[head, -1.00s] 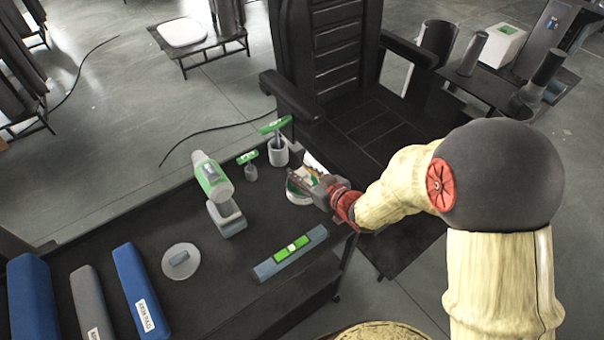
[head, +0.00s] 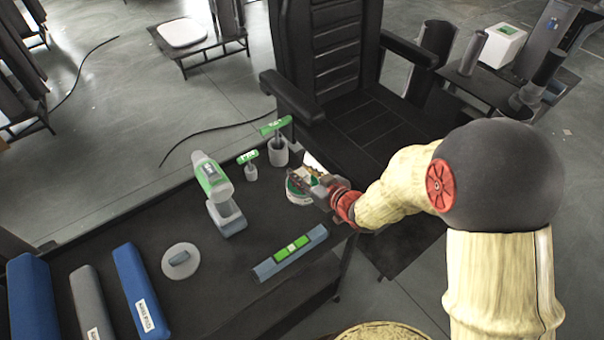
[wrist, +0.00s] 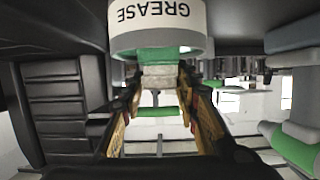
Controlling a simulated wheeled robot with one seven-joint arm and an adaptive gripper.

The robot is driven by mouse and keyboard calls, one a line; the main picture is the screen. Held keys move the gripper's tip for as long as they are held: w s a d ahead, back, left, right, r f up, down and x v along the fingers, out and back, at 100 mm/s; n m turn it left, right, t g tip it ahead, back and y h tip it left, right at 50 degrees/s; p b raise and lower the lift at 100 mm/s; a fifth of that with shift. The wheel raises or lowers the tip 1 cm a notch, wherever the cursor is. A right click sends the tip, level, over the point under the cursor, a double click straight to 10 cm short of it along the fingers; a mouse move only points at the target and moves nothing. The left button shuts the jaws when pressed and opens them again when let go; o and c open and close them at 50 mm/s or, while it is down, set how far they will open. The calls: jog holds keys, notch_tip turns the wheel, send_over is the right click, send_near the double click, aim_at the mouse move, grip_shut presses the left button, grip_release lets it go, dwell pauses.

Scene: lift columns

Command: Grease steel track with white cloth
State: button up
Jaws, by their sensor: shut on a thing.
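My gripper (head: 306,181) is over the right end of the dark bench, by the white grease tub (head: 297,195) with its green band. In the wrist view the tub (wrist: 158,28) shows its GREASE label upside down, just beyond the fingertips. My gripper (wrist: 159,84) is shut on a small pale piece (wrist: 158,76), which I take to be the white cloth. Green shows at the piece's far end, against the tub's rim; I cannot tell whether they touch. I cannot pick out the steel track with certainty.
On the bench are a green and white drill (head: 211,184), a cup with a green-handled tool (head: 277,151), a level (head: 290,252), a round disc (head: 181,261) and blue bars (head: 140,290). A black chair (head: 335,100) stands close behind the bench.

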aim_at(302, 174)
jog(key=shift+f, duration=0.1)
jog(key=shift+r+p, duration=2.8)
jog(key=shift+r, duration=0.8)
jog(key=shift+f, duration=0.15)
